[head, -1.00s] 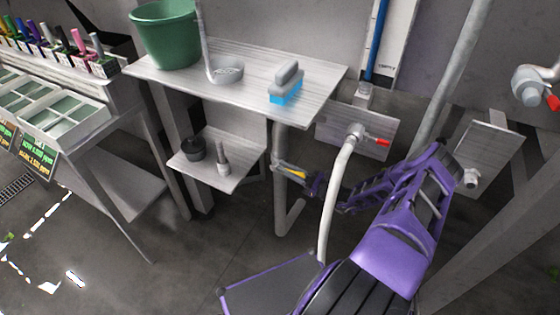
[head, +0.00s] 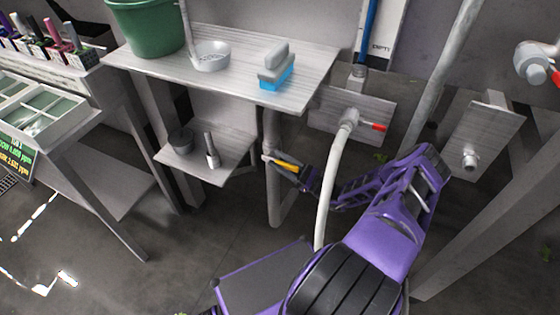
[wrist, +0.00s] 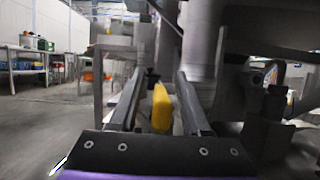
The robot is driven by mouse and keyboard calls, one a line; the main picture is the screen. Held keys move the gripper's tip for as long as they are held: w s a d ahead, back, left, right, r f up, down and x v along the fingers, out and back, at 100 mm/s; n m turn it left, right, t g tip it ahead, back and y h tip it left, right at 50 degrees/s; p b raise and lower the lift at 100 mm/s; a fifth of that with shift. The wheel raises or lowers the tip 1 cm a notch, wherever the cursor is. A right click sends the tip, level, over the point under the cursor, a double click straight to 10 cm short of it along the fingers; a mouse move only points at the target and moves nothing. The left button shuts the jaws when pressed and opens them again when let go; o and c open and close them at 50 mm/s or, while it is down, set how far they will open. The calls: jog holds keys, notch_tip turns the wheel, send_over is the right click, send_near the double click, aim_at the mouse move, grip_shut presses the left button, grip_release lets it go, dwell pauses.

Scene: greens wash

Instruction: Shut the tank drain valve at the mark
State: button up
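The drain valve has a yellow handle (head: 287,166) on a grey vertical pipe (head: 273,205) below the shelf. I cannot tell whether a finger touches the handle. The valve body is small and partly hidden by my gripper. I cannot make out a mark.
A shelf (head: 318,88) above holds a green bucket (head: 148,25) and a blue-based brush (head: 276,68). A lower shelf (head: 232,160) stands left of the pipe. A pale hose (head: 328,190) hangs from a red-handled tap (head: 350,118) beside my arm.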

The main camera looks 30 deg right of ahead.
jog(key=v, duration=1.7)
jog(key=shift+f, duration=0.2)
jog(key=shift+s, duration=0.15)
